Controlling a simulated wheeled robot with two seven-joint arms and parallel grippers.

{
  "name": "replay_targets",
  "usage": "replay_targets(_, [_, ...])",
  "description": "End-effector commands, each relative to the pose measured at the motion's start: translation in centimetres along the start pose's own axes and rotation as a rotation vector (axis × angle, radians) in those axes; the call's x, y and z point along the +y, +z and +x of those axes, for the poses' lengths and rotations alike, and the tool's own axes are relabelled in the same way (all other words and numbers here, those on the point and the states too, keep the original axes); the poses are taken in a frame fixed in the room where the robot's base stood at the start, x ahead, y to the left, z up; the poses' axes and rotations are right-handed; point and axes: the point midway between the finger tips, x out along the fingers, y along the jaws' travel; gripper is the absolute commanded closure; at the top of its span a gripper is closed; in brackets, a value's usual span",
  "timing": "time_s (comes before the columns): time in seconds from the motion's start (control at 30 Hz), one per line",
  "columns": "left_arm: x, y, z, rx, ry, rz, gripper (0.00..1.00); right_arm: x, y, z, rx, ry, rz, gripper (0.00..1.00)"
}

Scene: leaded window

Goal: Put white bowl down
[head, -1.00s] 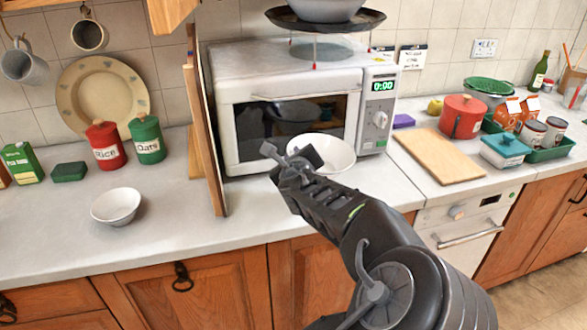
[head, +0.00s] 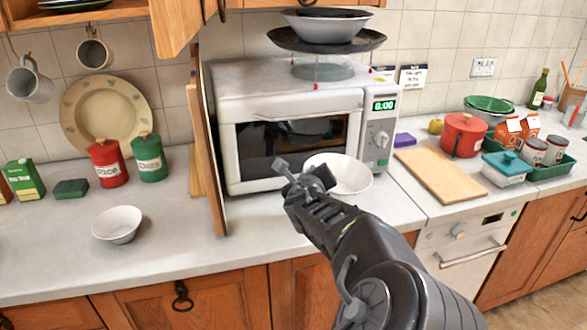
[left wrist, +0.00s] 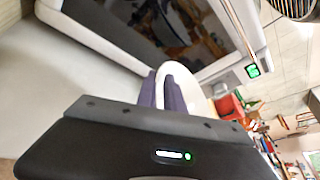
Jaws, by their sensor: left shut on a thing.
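A white bowl (head: 348,174) is in front of the microwave's lower right part in the head view. My left gripper (head: 308,182) is at the bowl's left rim, shut on it. In the left wrist view the two dark fingers (left wrist: 165,92) pinch the rim of the white bowl (left wrist: 184,82), with the microwave close behind. My gripper hides part of the bowl and its underside, so I cannot tell whether it touches the counter. A second white bowl (head: 117,225) stands upright on the counter at the left. My right gripper is not in view.
A cutting board (head: 440,174) lies to the right.

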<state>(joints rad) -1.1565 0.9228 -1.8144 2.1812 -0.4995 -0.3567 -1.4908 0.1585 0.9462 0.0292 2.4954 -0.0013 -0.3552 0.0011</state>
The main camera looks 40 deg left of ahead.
Motion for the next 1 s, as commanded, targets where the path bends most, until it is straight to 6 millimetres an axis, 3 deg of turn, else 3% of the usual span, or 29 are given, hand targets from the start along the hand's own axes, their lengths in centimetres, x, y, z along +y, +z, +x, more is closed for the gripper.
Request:
replay_targets(0.17, [-4.9, -6.7, -0.6, 0.114, -0.173, 0.072, 1.00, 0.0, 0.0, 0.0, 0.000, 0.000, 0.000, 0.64])
replay_targets(0.3, [-8.1, -13.9, -2.3, 0.208, -0.315, 0.133, 1.00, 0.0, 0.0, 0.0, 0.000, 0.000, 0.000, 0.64])
replay_targets(0.5, [-9.9, -22.6, -5.2, 0.296, -0.451, 0.186, 1.00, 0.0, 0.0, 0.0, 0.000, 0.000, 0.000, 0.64])
replay_targets(0.6, [-10.0, -24.9, -6.0, 0.315, -0.481, 0.198, 1.00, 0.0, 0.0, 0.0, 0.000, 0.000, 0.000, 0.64])
replay_targets(0.7, [-9.9, -25.8, -6.3, 0.321, -0.493, 0.201, 1.00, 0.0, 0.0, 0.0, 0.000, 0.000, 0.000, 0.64])
replay_targets(1.0, [-9.9, -25.9, -6.3, 0.321, -0.494, 0.200, 1.00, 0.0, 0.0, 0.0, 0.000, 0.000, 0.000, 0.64])
